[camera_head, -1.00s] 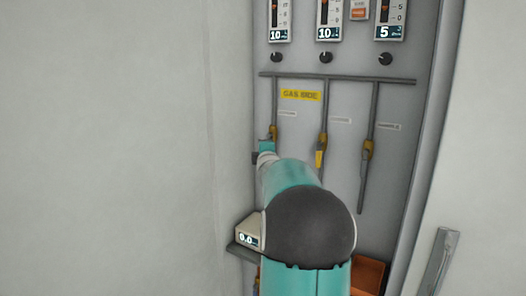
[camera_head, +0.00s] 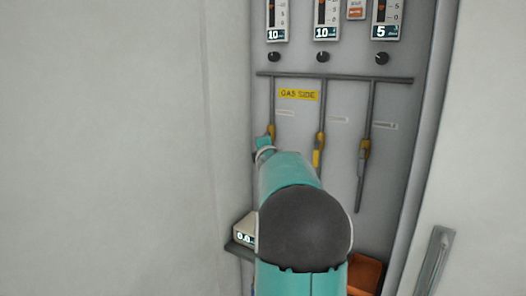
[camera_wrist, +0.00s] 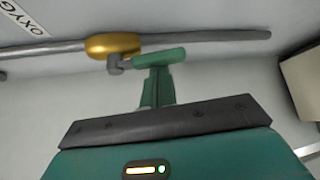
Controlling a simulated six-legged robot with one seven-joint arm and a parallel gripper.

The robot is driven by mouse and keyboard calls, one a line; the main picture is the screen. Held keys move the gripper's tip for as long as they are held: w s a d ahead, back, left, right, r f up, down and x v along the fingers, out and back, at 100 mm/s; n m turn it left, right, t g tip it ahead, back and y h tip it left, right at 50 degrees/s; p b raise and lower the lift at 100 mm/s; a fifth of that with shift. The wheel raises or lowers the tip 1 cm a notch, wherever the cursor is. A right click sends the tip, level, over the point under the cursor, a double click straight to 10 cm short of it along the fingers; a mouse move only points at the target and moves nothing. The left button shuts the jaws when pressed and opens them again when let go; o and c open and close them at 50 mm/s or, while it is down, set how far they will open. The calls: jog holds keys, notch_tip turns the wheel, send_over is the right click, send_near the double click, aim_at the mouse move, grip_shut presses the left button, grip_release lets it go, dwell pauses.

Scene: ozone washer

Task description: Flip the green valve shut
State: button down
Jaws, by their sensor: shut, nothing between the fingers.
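The green valve handle (camera_wrist: 158,58) shows in the wrist view as a short bar on a grey stem beside a brass valve body (camera_wrist: 113,45). The body sits on a grey pipe. My gripper (camera_wrist: 158,72) is shut and empty, with its fingertips right at the handle's near side. I cannot tell whether they touch it. In the head view my gripper (camera_head: 263,142) is at the leftmost pipe's brass valve (camera_head: 271,129). The green handle is mostly hidden or too small to make out there.
A "GAS SIDE" label (camera_head: 299,95) is above. A small display box (camera_head: 244,232) sits low on the left. An orange bin (camera_head: 365,273) is at lower right.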

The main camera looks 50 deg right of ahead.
jog(key=s+r+n+g, duration=0.1)
jog(key=n+g, duration=0.1)
jog(key=g, duration=0.1)
jog(key=s+r+n+g+y, duration=0.1)
jog(key=s+n+g, duration=0.1)
jog(key=n+g, duration=0.1)
jog(key=s+r+n+g, duration=0.1)
jog(key=r+n+g, duration=0.1)
jog(key=g, duration=0.1)
jog(key=shift+s+d+n+y, duration=0.15)
jog(key=shift+d+n+y, duration=0.05)
jog(key=shift+n+y, duration=0.1)
dwell(0.6)
jog(key=shift+r, duration=0.1)
dwell(0.4)
